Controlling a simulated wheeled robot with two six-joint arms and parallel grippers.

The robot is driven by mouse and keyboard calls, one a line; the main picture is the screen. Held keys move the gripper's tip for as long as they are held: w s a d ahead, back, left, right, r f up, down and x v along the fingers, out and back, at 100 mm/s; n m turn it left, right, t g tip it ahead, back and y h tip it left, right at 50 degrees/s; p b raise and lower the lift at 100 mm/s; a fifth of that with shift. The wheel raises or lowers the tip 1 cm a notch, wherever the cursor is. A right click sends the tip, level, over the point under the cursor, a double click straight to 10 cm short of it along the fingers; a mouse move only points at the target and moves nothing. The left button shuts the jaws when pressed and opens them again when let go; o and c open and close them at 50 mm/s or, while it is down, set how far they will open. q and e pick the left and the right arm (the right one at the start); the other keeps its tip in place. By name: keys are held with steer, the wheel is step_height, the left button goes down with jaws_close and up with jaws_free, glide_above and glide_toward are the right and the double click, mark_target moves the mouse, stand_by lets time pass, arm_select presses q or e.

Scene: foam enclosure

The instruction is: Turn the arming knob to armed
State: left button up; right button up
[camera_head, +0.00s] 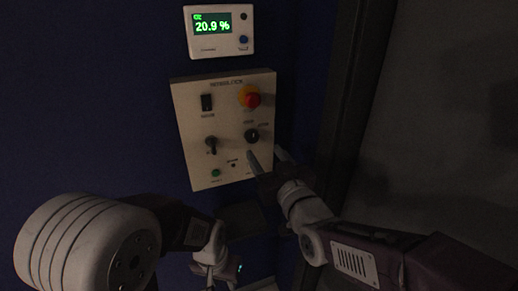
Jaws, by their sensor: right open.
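A beige control panel (181,110) is on the dark blue wall. The round black knob (252,135) at its middle right, with small labels above it and to its right, looks like the arming knob; the label text is too small to read surely. My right gripper (265,154) is open and empty just below the knob, its two fingers spread and pointing up at the panel. It looks apart from the knob, though depth is hard to judge. My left gripper (222,270) is low at the bottom of the view, dark and partly hidden, its jaws unclear.
The panel also bears a red button on yellow (249,97), a black rocker switch (207,102), a black lever (211,145) and a green button (216,173). A white meter (218,45) reading 20.9 % hangs above. A dark vertical post (350,85) stands to the right.

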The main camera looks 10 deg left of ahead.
mark_target(253, 138)
steer(key=p+x, duration=0.1)
steer(key=x, duration=0.8)
jaws_close()
